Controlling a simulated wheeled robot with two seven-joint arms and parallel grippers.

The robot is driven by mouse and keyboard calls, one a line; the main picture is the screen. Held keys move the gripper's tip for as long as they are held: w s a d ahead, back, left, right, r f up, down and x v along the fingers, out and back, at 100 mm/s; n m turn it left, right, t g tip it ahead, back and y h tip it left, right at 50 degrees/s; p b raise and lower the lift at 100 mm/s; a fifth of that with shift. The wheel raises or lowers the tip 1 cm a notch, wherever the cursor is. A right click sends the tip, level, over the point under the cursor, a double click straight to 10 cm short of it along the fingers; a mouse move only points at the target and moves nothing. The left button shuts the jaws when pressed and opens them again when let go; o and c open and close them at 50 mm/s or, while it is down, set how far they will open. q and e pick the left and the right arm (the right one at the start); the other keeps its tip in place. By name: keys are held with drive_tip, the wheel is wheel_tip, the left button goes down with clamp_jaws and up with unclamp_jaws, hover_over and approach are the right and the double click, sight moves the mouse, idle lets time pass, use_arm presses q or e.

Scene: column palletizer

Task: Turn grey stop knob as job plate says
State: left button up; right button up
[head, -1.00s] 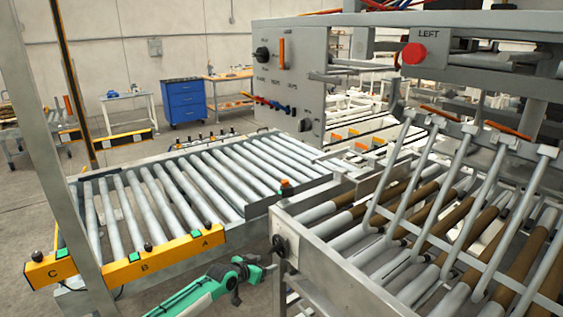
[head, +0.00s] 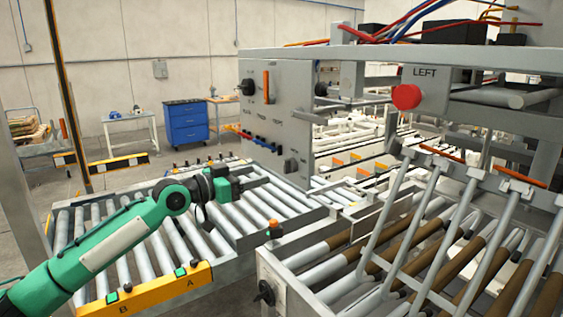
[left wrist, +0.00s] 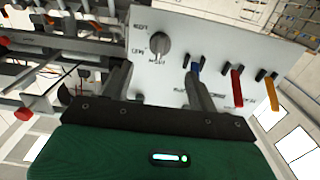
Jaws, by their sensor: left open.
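The grey stop knob (head: 291,166) is at the lower right of the grey control panel (head: 300,110). In the left wrist view the knob (left wrist: 159,45) stands out from the panel face with small printed labels around it, too blurred to read surely. My left gripper (head: 258,182) is open and empty, in front of the panel and left of the knob, a little lower. In the left wrist view its two fingers (left wrist: 158,84) point at the panel, with the knob beyond them and apart from them. I cannot pick out a readable job plate. My right gripper is not in view.
Blue (left wrist: 196,68), red (left wrist: 237,88) and orange (left wrist: 271,93) levers sit beside the knob. A black knob (head: 247,87) and an orange handle (head: 266,87) are higher on the panel. Roller conveyor (head: 160,250) lies below my arm; a red button (head: 406,97) is at right.

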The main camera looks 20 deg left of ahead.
sight(284, 167)
use_arm(q)
drive_tip(key=p+x, duration=0.4)
drive_tip(key=x, duration=0.5)
drive_tip(key=shift+r, duration=0.1)
drive_tip(key=shift+w+d, duration=0.3)
drive_tip(key=shift+w, duration=0.05)
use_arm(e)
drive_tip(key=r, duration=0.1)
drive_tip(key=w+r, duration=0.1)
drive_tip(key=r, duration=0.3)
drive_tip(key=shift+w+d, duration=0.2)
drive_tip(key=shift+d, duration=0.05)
use_arm(q)
drive_tip(key=c, duration=1)
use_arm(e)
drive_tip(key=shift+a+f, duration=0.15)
